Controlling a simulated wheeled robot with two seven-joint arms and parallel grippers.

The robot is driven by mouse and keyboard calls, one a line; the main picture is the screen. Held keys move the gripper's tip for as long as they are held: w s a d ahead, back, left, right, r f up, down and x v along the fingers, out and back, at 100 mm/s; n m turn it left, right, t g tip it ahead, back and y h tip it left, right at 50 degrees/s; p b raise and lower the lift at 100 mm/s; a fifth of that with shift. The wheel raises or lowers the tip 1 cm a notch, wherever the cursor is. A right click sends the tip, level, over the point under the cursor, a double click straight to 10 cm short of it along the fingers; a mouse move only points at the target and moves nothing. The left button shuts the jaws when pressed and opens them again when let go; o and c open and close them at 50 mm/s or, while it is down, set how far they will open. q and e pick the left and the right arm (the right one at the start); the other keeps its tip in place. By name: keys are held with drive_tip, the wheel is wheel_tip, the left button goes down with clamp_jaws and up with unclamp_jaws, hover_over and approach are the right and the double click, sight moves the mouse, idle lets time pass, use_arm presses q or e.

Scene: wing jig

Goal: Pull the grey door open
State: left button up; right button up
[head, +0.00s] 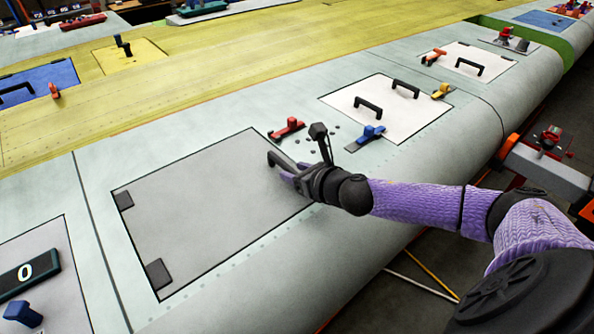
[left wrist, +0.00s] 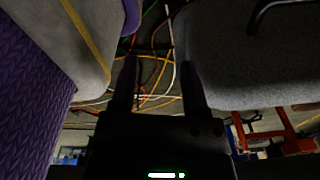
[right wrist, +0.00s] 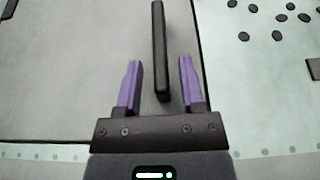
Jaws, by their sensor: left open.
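The grey door (head: 205,215) lies flush and closed in the pale green wing skin, with two dark hinges on its left edge. Its black bar handle (head: 274,159) is near the right edge. My right gripper (head: 283,172) is at the handle. In the right wrist view the purple fingers of my right gripper (right wrist: 160,82) are apart, with the black handle (right wrist: 160,50) between them and a gap on each side. My left gripper (left wrist: 158,85) is open and empty in the left wrist view, pointing at cables; it is not in the head view.
A red latch (head: 287,128) and a blue latch (head: 368,135) sit beyond the door. A white panel (head: 385,107) with two black handles lies farther along the wing.

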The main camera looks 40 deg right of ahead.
clamp_jaws()
idle(0.5)
idle(0.7)
